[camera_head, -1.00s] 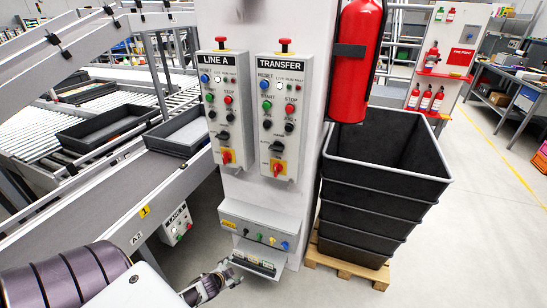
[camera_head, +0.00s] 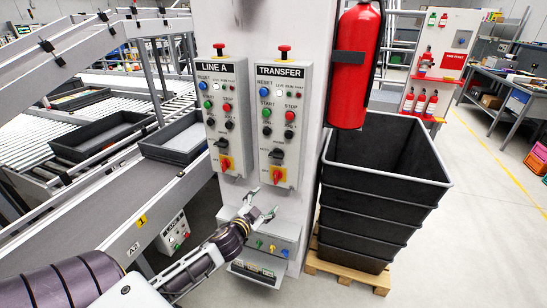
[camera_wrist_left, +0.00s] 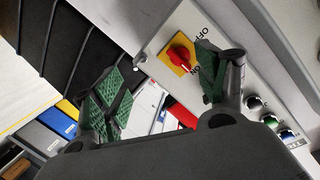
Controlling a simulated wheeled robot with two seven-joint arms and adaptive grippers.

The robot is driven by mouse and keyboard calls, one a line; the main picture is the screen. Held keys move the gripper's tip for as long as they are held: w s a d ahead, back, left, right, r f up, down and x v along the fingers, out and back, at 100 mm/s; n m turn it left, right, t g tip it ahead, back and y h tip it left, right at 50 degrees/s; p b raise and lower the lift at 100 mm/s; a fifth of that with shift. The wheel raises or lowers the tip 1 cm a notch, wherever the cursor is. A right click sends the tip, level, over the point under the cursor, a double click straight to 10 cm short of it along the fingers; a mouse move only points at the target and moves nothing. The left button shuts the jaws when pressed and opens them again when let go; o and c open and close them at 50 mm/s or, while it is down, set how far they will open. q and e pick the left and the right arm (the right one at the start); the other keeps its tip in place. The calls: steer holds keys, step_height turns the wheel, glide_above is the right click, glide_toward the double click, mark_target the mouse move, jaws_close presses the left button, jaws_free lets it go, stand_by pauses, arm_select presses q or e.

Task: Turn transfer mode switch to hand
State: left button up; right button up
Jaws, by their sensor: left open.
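The TRANSFER panel (camera_head: 292,140) is on the right of the white column. Its black mode switch (camera_head: 276,153) sits above a red rotary knob on a yellow plate (camera_head: 278,175). My left gripper (camera_head: 264,202) is open and empty, just below the TRANSFER panel and above the lower grey box. In the left wrist view its green finger pads are spread apart (camera_wrist_left: 158,88). There a red knob on a yellow plate (camera_wrist_left: 180,54), marked ON and OFF, shows between them. The right finger covers part of that panel. My right gripper is not in view.
The LINE A panel (camera_head: 222,130) is close on the left, with similar knobs. A grey box (camera_head: 285,233) with coloured connectors is below. A fire extinguisher (camera_head: 352,70) hangs at the right, above stacked black crates (camera_head: 370,205). Conveyors fill the left.

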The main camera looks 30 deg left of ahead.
arm_select(q)
step_height(320, 180, up, 13)
steer(key=s+n+t+y, duration=0.1)
steer(key=n+y, duration=0.1)
steer(key=n, duration=0.5)
steer(key=shift+s+d+f+n+t, duration=0.15)
steer(key=shift+s+d+n+t, duration=0.2)
steer(key=shift+d+n+t, duration=0.1)
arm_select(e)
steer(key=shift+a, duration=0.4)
arm_select(q)
steer(key=shift+w, duration=0.2)
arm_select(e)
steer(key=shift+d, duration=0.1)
arm_select(q)
steer(key=p, duration=0.1)
glide_toward(275, 157)
steer(key=shift+d+x, duration=0.2)
steer(key=shift+x, duration=0.75)
steer(key=shift+p+x, duration=0.6)
steer(key=shift+x, duration=3.15)
steer(key=shift+w+a, duration=0.2)
steer(key=shift+w, duration=0.05)
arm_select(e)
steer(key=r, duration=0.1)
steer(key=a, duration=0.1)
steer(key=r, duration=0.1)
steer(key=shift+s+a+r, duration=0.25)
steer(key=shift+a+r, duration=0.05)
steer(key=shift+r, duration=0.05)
